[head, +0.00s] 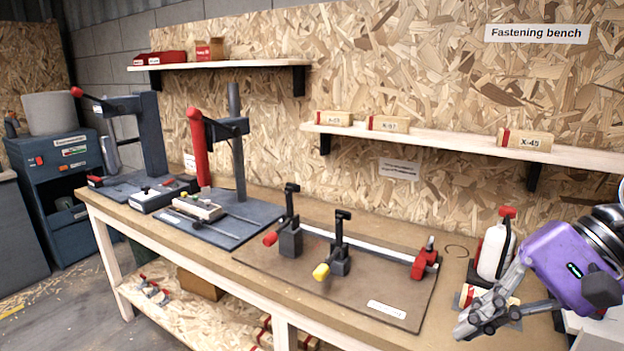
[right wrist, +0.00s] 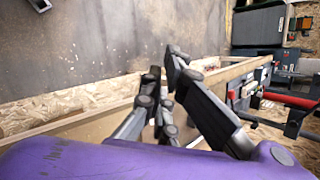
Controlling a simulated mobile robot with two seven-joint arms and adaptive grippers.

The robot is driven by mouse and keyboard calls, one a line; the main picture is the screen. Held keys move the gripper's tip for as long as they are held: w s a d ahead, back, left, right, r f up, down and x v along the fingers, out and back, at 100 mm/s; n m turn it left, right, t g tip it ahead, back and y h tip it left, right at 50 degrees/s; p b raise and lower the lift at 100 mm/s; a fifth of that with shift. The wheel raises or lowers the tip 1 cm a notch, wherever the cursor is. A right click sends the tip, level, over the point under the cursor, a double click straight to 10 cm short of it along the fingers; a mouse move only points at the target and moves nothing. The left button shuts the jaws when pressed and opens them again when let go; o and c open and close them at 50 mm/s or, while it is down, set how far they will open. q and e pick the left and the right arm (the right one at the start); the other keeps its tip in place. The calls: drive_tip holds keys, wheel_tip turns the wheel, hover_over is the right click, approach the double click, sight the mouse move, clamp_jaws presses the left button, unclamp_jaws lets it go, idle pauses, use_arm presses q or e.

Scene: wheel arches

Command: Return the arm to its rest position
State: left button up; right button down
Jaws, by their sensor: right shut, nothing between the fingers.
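My right gripper (head: 466,326), purple with grey fingers, is at the right of the head view, over or in front of the right end of the wooden bench (head: 245,258); its exact height above it is hard to tell. Its fingers are together with nothing between them. In the right wrist view the fingers of the right gripper (right wrist: 163,72) show in the middle, with the bench edge and floor beyond. My left gripper is in neither view.
A white bottle with a red top (head: 494,248) stands close behind the right gripper. A brown mat (head: 385,290) with toggle clamps (head: 338,258) lies left of it. Lever presses (head: 240,150) stand farther left. A shelf (head: 440,139) with boxes runs along the wall.

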drive_tip(key=s+d+f+n+t+h+p, duration=0.1)
drive_tip(key=d+f+n+t, duration=0.2)
drive_tip(key=f+n+t, duration=0.5)
drive_tip(key=s+d+f+n+t+h+p, duration=0.1)
drive_tip(key=d+f+n+p, duration=0.1)
drive_tip(key=f+n, duration=0.75)
drive_tip(key=s+d+f+n+t+h+p, duration=0.1)
drive_tip(key=d+f+n+t, duration=0.3)
drive_tip(key=n, duration=0.9)
use_arm(q)
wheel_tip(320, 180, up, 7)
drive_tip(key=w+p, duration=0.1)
drive_tip(key=p, duration=0.1)
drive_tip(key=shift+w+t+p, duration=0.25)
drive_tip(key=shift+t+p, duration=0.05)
use_arm(e)
drive_tip(key=s+a+f+m+g+h, duration=0.2)
drive_tip(key=s+a+f+m, duration=0.3)
drive_tip(key=s+f+m, duration=0.5)
drive_tip(key=s+a+f+m+g+h, duration=0.2)
drive_tip(key=s+a+f+m, duration=0.4)
drive_tip(key=s+f+m, duration=0.4)
drive_tip(key=shift+f+m+g+h, duration=0.3)
drive_tip(key=shift+f+m+g, duration=0.3)
drive_tip(key=shift+g, duration=0.3)
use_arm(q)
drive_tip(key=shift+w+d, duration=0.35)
use_arm(e)
drive_tip(key=shift+a, duration=0.1)
